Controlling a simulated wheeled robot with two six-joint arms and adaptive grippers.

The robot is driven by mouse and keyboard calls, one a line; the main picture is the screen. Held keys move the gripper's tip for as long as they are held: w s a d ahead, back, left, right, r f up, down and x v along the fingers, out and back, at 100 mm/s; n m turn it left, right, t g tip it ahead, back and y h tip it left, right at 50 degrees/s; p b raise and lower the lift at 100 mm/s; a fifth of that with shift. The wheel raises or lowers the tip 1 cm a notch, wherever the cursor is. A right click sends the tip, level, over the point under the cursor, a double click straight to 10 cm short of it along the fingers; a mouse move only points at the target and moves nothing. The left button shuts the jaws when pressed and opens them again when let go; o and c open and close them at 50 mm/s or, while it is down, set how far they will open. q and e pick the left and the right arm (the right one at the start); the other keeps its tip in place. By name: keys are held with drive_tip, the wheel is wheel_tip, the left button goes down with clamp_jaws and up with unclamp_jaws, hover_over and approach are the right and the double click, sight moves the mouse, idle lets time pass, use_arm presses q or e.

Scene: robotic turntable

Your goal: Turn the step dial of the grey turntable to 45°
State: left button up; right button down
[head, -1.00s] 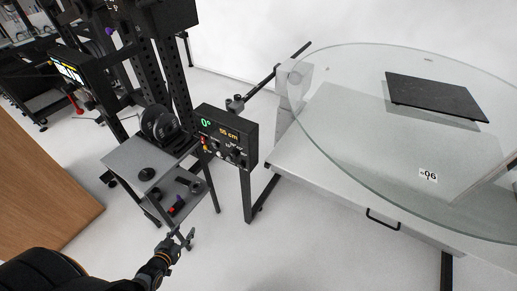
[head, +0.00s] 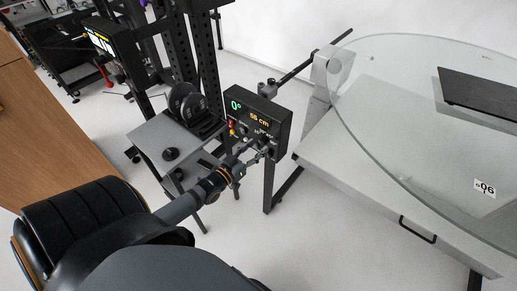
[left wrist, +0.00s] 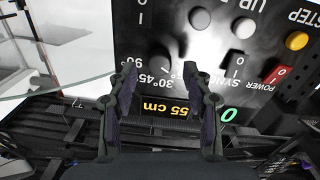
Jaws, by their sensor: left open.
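The control box (head: 285,128) of the turntable shows "0°" and "55 cm" on its display. In the left wrist view the panel (left wrist: 122,20) appears upside down. The dark step dial (left wrist: 158,54), with 30°, 45° and 90° marked around it, shows between and beyond my fingertips. Which mark it points to I cannot tell. My left gripper (head: 262,150) is at the lower front of the box; in the left wrist view its fingers (left wrist: 160,68) are open with nothing visibly held. Contact with the dial is unclear. My right gripper is not in view.
The glass disc (head: 400,110) lies right of the box. A grey cart (head: 160,140) stands left.

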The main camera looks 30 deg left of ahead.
use_arm(q)
drive_tip(key=shift+w+d+f, duration=0.1)
drive_tip(key=shift+w, duration=0.8)
clamp_jaws()
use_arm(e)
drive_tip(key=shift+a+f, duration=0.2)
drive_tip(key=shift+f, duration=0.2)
